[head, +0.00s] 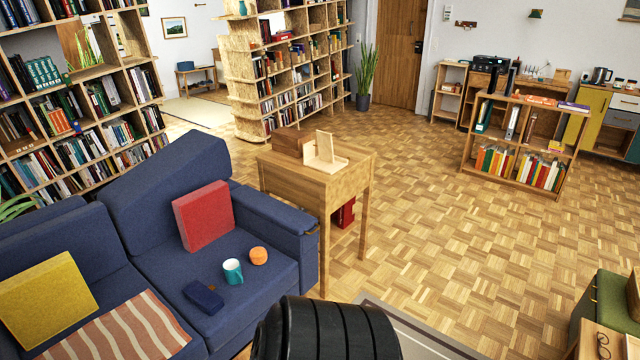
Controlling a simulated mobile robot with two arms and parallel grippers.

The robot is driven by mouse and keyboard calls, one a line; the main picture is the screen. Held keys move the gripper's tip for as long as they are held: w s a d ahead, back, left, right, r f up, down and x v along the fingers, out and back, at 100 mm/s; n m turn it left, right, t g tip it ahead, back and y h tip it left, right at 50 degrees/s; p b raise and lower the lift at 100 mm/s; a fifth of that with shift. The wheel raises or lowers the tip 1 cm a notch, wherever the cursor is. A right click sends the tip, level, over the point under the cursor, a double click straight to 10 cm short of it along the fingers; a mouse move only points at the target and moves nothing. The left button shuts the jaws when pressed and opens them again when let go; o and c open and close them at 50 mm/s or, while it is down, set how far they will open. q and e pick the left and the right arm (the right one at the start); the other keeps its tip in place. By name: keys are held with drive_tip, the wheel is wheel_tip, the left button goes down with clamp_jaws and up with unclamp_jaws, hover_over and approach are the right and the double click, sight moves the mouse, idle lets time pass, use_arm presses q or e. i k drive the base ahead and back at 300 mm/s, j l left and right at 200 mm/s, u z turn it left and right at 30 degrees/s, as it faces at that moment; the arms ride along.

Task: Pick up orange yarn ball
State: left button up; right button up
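The orange yarn ball (259,256) rests on the seat of the blue sofa (165,262), near the seat's right end. A teal mug (233,271) stands just left of it, close but with a small gap. Neither of my grippers is in view. A black ribbed part at the bottom centre looks like part of my own arm, and it is clear of the ball in the picture. Nothing covers the ball.
A dark blue case (203,297), a red cushion (204,216), a yellow cushion (46,303) and a striped blanket (125,330) lie on the sofa. A wooden side table (350,178) stands beyond the sofa's armrest (278,212). Parquet floor (430,240) is open to the right.

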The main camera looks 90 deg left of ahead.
sight(258, 255)
drive_tip(key=u, duration=3.25)
drive_tip(key=i+l, duration=0.2)
drive_tip(key=i+l+u, duration=0.15)
drive_tip(key=l, duration=0.3)
drive_tip(key=i+l, duration=0.15)
drive_tip(key=l, duration=0.2)
drive_tip(key=i+l+u, duration=0.15)
drive_tip(key=i+l, duration=0.2)
drive_tip(key=l, duration=0.35)
drive_tip(key=j+u, duration=0.05)
